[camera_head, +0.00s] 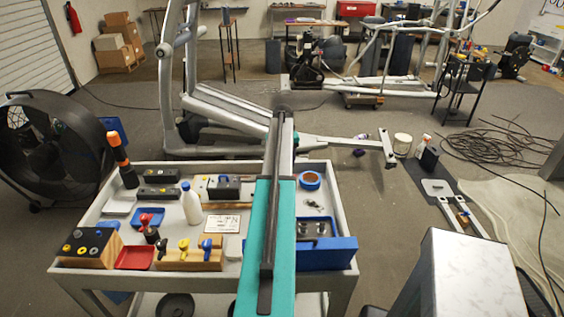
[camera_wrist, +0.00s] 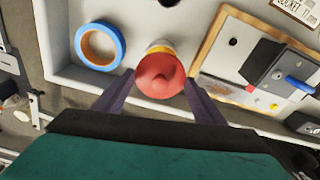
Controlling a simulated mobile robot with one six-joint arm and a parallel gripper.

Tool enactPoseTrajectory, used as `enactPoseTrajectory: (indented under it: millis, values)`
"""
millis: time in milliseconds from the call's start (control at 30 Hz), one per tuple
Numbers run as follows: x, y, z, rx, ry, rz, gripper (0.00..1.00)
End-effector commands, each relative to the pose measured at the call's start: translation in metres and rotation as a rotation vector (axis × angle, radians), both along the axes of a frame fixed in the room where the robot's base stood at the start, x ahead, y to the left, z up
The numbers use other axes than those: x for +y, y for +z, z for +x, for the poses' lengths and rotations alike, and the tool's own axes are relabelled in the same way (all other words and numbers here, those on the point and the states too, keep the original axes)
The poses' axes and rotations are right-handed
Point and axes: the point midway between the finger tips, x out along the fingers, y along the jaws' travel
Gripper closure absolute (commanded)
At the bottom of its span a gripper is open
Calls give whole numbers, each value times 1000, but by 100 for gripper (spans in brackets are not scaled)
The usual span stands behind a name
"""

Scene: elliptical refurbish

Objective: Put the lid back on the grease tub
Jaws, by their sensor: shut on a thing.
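My gripper (camera_wrist: 159,78) shows in the wrist view, with its two dark fingers closed on either side of a red, dome-topped piece (camera_wrist: 157,72). A yellow and white band shows at its far side. From above I cannot tell whether this is a lid alone or a lid on a tub. In the head view my teal and black arm hides the gripper and this piece. A whitish round tub (camera_head: 403,140) stands on the floor at the right in the head view, small and far off. I cannot tell whether its top is open.
The cart (camera_head: 339,218) holds a blue tape roll (camera_head: 310,180), a white bottle (camera_head: 191,203), an orange-topped tool (camera_head: 117,150) and blue bins (camera_head: 328,255). Wooden holders stand at its front left. A spray bottle (camera_head: 423,146) stands beside the floor tub. A silver box (camera_head: 455,280) is at front right.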

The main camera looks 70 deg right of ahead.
Motion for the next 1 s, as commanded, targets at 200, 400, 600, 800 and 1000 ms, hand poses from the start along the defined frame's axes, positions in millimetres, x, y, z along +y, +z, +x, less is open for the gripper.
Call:
enactPoseTrajectory:
  millis: [200, 400, 600, 800, 1000]
  values:
    - [0, -17, 0, 0, 0, 0, 57]
    - [0, -30, -1, 0, -1, 0, 57]
    - [0, -41, -1, 0, -1, 0, 57]
    - [-1, -46, -1, 0, -1, 0, 57]
    - [-1, -47, -1, 0, -2, 0, 57]
